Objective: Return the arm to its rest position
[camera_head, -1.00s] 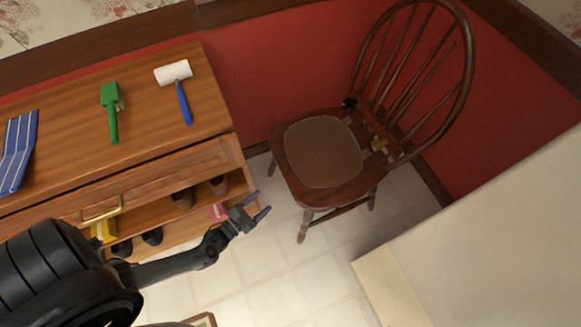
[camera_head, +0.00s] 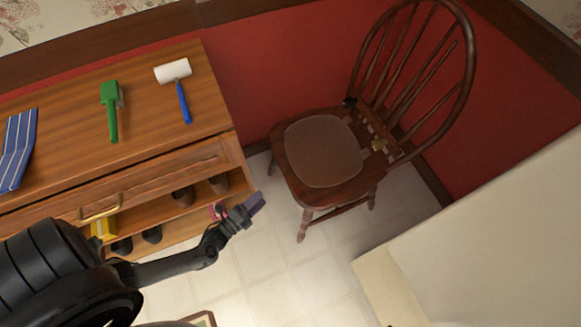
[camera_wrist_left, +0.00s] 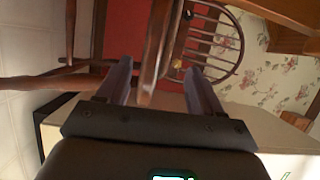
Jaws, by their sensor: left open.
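My left arm comes in from the lower left in the head view. Its gripper (camera_head: 254,205) hangs in front of the right end of the wooden cabinet, above the tiled floor and left of the chair. In the left wrist view the two fingers of the gripper (camera_wrist_left: 165,88) stand apart with nothing held between them. A wooden chair part shows beyond them. My right gripper is in neither view.
A wooden chair (camera_head: 322,152) stands right of the cabinet (camera_head: 150,107). A lint roller (camera_head: 175,73), a green brush (camera_head: 111,100) and a striped blue item (camera_head: 18,150) lie on the cabinet top. Shoes (camera_head: 183,197) sit on its shelf. A pale surface (camera_head: 490,240) fills the lower right.

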